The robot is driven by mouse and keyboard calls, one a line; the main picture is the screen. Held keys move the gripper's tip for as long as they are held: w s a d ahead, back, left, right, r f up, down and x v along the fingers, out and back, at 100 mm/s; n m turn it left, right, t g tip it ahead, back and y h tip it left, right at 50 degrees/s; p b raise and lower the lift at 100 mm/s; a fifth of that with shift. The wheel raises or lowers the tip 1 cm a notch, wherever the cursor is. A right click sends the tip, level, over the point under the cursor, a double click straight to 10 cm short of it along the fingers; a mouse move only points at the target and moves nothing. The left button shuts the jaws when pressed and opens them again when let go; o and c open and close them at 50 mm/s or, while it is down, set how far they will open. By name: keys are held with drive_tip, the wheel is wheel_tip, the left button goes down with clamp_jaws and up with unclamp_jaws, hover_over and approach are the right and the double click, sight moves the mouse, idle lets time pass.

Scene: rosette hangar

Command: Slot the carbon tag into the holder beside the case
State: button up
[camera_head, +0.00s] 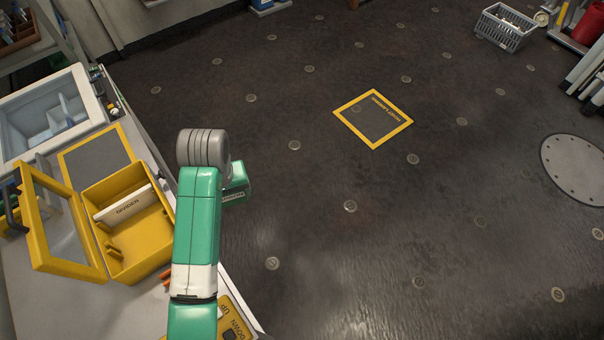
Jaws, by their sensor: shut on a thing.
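A yellow case (147,252) stands open on the table at the left, its windowed lid (45,228) tilted to the left. Inside the case a white plate (125,204) with dark lettering leans along the back; I cannot read the word surely. No carbon tag can be made out. No holder beside the case is clearly recognisable. My green arm reaches up the picture just right of the case. My gripper's fingers do not show, so neither does anything in them.
A white compartment box (52,122) stands behind the case. A yellow-edged grey square (97,160) lies between them on the table (60,308). Small orange items (166,276) lie by the case. The floor (320,230) is largely clear, with a marked square (374,118) and a grey basket (505,30).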

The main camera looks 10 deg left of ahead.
drive_tip(key=s+a+f+n, duration=0.2)
drive_tip(key=s+a+f, duration=0.3)
drive_tip(key=s+a, duration=0.3)
drive_tip(key=s+a+f+n, duration=0.2)
drive_tip(key=s+a+f, duration=0.4)
drive_tip(key=s+a, duration=0.3)
drive_tip(key=shift+w+d+f+b, duration=0.15)
drive_tip(key=shift+f+b, duration=1.65)
drive_tip(key=shift+f, duration=0.1)
drive_tip(key=shift+w+d+f+b, duration=0.15)
drive_tip(key=shift+f+b, duration=1.65)
drive_tip(key=shift+f, duration=0.05)
drive_tip(key=shift+s+d+p, duration=0.15)
drive_tip(key=shift+d+p, duration=0.05)
drive_tip(key=shift+p, duration=0.35)
drive_tip(key=shift+p, duration=0.3)
drive_tip(key=shift+f+b, duration=0.7)
drive_tip(key=shift+f, duration=1)
